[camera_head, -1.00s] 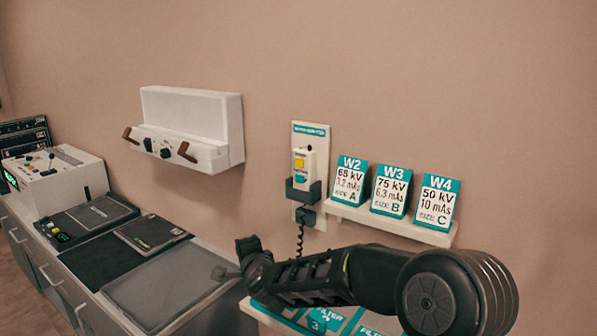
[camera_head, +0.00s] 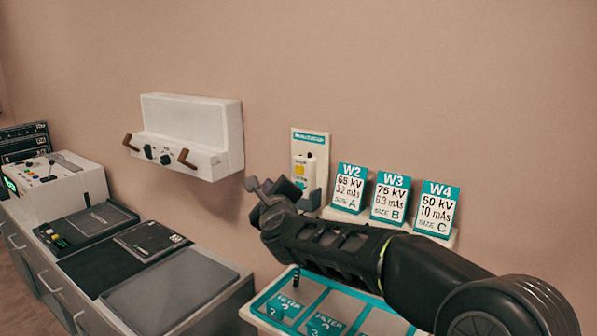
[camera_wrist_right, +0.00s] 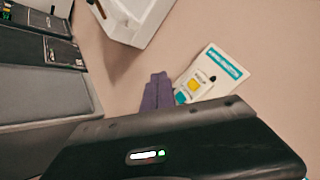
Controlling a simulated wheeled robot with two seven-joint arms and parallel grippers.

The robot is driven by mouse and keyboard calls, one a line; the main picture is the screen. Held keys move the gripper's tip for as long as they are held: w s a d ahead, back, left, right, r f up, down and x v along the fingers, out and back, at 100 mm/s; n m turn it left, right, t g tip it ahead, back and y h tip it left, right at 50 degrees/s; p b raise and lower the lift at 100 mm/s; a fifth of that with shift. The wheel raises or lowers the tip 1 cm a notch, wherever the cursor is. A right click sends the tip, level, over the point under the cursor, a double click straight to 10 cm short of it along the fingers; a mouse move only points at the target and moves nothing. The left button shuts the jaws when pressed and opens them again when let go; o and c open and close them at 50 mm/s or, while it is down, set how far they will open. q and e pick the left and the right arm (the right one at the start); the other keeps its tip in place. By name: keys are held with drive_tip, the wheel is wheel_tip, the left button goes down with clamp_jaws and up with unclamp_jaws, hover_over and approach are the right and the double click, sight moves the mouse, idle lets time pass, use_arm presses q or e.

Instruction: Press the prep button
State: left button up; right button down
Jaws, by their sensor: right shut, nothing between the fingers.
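The wall handset (camera_head: 310,172) hangs on a pale backing plate with a teal header (camera_head: 310,138). It has a yellow button (camera_head: 299,169), which also shows in the right wrist view (camera_wrist_right: 194,86), and a teal button (camera_wrist_right: 181,97) below it. Small lettering near the buttons is too blurred to read surely. My right gripper (camera_head: 288,184) is shut and empty, just in front of the handset's lower left. Its purple fingers (camera_wrist_right: 157,80) show left of the buttons in the wrist view, with no clear contact. My left gripper is out of view.
Cards W2 (camera_head: 349,188), W3 (camera_head: 390,199) and W4 (camera_head: 437,209) stand on a wall ledge right of the handset. A filter tray (camera_head: 262,299) lies below my right arm. A white wall unit (camera_head: 193,124) and a counter with a control box (camera_head: 60,188) are at left.

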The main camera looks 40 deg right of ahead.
sight(299, 170)
drive_tip(key=w+d+b, duration=0.1)
drive_tip(key=w+d, duration=0.1)
drive_tip(key=d, duration=0.6)
drive_tip(key=shift+w+d+b, duration=0.2)
drive_tip(key=shift+w+b, duration=0.05)
drive_tip(key=shift+b, duration=0.05)
idle(1.9)
drive_tip(key=shift+w+d, duration=0.15)
drive_tip(key=shift+d, duration=0.25)
drive_tip(key=shift+w+d+b, duration=0.15)
drive_tip(key=shift+d+b, duration=0.25)
drive_tip(key=shift+d, duration=0.05)
idle(0.8)
drive_tip(key=shift+a, duration=0.1)
drive_tip(key=shift+s+a, duration=0.3)
drive_tip(key=shift+a, duration=0.45)
drive_tip(key=shift+a, duration=0.1)
